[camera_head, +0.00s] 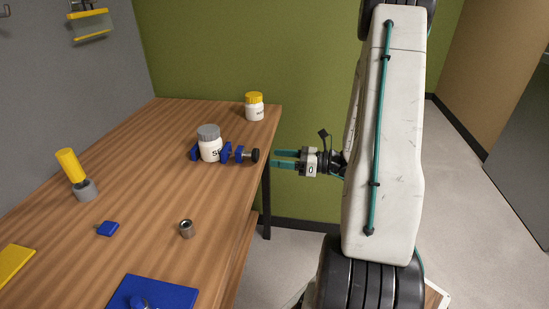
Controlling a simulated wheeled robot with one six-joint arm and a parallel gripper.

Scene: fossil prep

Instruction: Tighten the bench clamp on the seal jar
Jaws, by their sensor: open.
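The seal jar (209,148), white with a grey lid and partly readable dark lettering, stands upright on the wooden bench. The blue bench clamp (226,153) sits around its lower part, with a jaw on each side. The clamp's screw ends in a black knob (255,155) on the right, near the bench's right edge. My gripper (273,158) is open, with teal fingers pointing left toward the knob. A small gap seems to separate the fingertips from the knob. Whether the clamp jaws press on the jar cannot be told.
A yellow-lidded white jar (254,107) stands at the back right of the bench (150,132). A yellow-handled tool (72,170), a small blue block (107,229), a metal cup (187,229), a blue mat (168,292) and a yellow piece (14,263) lie nearer. Floor right of the bench is open.

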